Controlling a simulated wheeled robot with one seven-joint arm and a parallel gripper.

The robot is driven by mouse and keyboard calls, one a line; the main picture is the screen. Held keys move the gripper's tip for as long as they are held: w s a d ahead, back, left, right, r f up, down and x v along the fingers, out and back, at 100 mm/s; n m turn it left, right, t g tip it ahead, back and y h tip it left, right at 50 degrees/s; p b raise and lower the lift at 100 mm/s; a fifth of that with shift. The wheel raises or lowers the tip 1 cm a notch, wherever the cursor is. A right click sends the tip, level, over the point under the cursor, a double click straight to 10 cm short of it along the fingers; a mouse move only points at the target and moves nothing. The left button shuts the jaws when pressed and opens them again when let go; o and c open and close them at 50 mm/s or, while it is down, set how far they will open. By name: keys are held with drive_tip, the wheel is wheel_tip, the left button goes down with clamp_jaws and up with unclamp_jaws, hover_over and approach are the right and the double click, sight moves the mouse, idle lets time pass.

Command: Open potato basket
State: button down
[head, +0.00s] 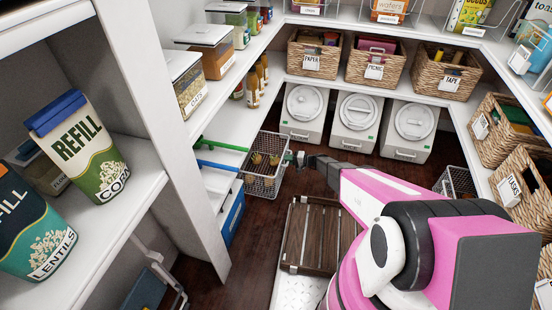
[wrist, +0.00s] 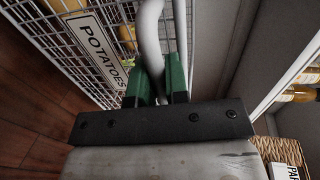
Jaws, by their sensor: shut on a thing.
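The potato basket (head: 262,186) is a wire basket at the left shelf in the head view, with yellowish potatoes in it. It stands out from the shelf front over the floor. In the wrist view its wire front fills the upper left, with a white POTATOES label (wrist: 97,50). A grey curved handle (wrist: 151,35) runs down between the green fingers. My gripper (wrist: 158,88) is shut on this handle. In the head view my gripper (head: 299,160) is small, at the basket's right side.
A green rail (head: 222,146) and a blue rail (head: 212,165) reach from the left shelf toward the basket. A wooden slatted crate (head: 318,235) lies on the floor nearby. White lidded bins (head: 356,120) line the back wall. Another wire basket (head: 456,184) stands at the right.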

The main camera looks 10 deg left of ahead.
drive_tip(key=w+f+v, duration=0.1)
drive_tip(key=f+v, duration=0.1)
drive_tip(key=v, duration=1)
drive_tip(key=shift+s+d+f, duration=0.2)
drive_tip(key=shift+s+d, duration=0.2)
drive_tip(key=shift+d, duration=0.25)
drive_tip(key=c, duration=1.1)
unclamp_jaws()
drive_tip(key=shift+c, duration=0.2)
drive_tip(key=w+v, duration=0.1)
drive_tip(key=v, duration=0.9)
drive_tip(key=shift+s+d, duration=0.35)
drive_tip(key=shift+s, duration=0.2)
drive_tip(key=shift+r, duration=0.1)
